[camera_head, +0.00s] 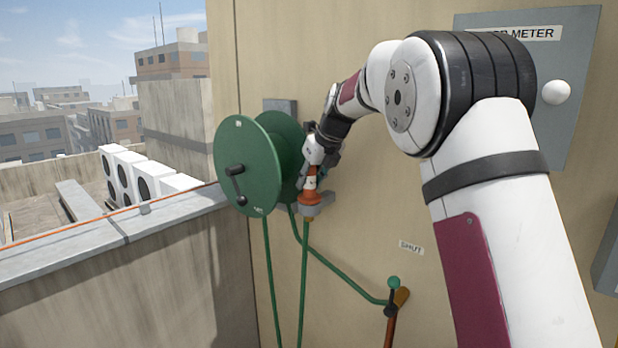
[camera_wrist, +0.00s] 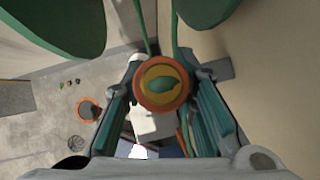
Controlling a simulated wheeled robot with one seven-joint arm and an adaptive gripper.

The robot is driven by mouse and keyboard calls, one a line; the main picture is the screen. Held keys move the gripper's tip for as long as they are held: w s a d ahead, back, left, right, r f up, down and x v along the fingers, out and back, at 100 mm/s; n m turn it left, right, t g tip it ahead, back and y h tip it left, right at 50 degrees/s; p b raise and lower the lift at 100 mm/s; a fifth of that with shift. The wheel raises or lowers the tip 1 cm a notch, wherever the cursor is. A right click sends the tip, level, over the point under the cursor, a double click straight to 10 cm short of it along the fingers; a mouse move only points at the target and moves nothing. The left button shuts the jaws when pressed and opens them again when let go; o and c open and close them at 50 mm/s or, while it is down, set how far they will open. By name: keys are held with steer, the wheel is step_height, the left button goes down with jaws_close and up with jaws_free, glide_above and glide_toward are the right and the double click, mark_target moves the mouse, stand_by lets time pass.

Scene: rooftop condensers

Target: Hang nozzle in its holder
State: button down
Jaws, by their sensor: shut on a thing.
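The orange nozzle (camera_head: 309,183) hangs upright from my gripper (camera_head: 313,171) in the head view, with the green hose running down below it. In the wrist view, the nozzle's round orange and yellow end (camera_wrist: 163,84) sits between the two fingers of my gripper (camera_wrist: 166,76), which is shut on it. A grey bracket on the wall, apparently the holder (camera_head: 323,201), is right at the nozzle's lower part. A grey piece also juts from the wall beside the right finger in the wrist view (camera_wrist: 218,68). I cannot tell whether the nozzle is seated in the holder.
A green hose reel (camera_head: 249,165) with a black crank is close to the left of my gripper. A valve with an orange lever (camera_head: 400,298) is low on the wall. A grey meter box (camera_head: 560,85) is at the upper right. A parapet (camera_head: 110,240) runs along the left.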

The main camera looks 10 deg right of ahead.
steer(key=shift+f, duration=0.1)
steer(key=c, duration=1.2)
jaws_free()
steer(key=v, duration=1.2)
steer(key=s+r+n, duration=0.2)
steer(key=s+n, duration=0.7)
steer(key=s, duration=0.3)
steer(key=s+f+n, duration=0.4)
steer(key=s+n, duration=0.3)
steer(key=s, duration=0.2)
steer(key=s+a+f+n+h, duration=0.1)
steer(key=s+f+n, duration=0.3)
steer(key=s+n, duration=0.4)
steer(key=s+a+f+n+h, duration=0.1)
steer(key=s+f+n, duration=0.4)
steer(key=s, duration=0.6)
steer(key=n, duration=0.2)
steer(key=shift+s+n+g, duration=0.3)
steer(key=shift+s+n, duration=0.05)
steer(key=shift+n, duration=0.05)
